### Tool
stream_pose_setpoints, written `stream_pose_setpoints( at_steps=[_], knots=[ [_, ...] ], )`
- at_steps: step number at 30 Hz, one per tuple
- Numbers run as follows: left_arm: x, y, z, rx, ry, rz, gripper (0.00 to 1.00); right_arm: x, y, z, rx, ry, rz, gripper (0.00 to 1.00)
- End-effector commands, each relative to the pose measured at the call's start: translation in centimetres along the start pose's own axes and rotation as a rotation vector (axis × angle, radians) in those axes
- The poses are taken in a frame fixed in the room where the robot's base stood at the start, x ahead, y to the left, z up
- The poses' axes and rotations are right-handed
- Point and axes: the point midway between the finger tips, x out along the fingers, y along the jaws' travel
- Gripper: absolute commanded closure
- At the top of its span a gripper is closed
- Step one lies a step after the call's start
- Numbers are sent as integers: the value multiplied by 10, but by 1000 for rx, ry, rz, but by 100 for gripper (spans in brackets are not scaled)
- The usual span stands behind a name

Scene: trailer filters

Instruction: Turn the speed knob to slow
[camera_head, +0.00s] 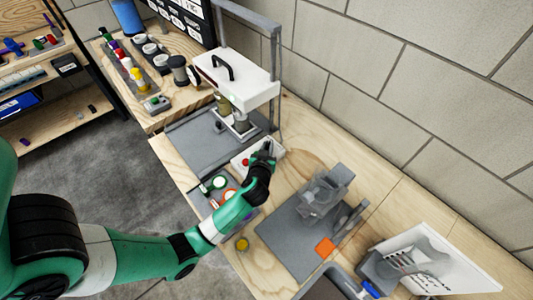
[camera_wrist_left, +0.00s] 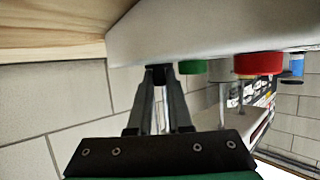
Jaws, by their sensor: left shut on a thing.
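A white control box (camera_head: 240,158) stands on the wooden bench in the head view, with a red button (camera_head: 246,162) on its top. In the left wrist view the box (camera_wrist_left: 200,28) fills the top, with a green button (camera_wrist_left: 193,67) and the red button (camera_wrist_left: 258,64). My left gripper (camera_head: 266,150) is at the right end of the box. Its fingers (camera_wrist_left: 159,72) are shut on a small dark knob beside the green button. The fingers hide most of the knob, so its pointer and setting cannot be read. My right gripper is in neither view.
A white-topped machine (camera_head: 240,78) with a black handle stands behind the box. A grey mat (camera_head: 290,243) with a clear device (camera_head: 325,190) lies to the right. Small coloured parts, including a yellow one (camera_head: 242,244), lie near my left forearm.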

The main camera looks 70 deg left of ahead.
Motion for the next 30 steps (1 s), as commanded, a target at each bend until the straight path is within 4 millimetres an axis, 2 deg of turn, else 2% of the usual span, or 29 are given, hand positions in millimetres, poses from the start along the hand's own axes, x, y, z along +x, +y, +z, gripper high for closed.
stream_pose_setpoints(
  at_steps=[10,11,15,25,30],
  knots=[
    [-1,-1,1,-9,-6,-20,100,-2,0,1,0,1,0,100],
    [-1,-1,1,-9,-6,-20,77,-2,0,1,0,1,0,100],
    [-1,-1,1,-9,-5,-19,52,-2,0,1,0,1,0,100],
    [-3,0,-1,-8,-4,-18,52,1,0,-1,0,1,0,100],
    [-25,1,-6,-5,-6,-15,52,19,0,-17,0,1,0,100]
  ],
)
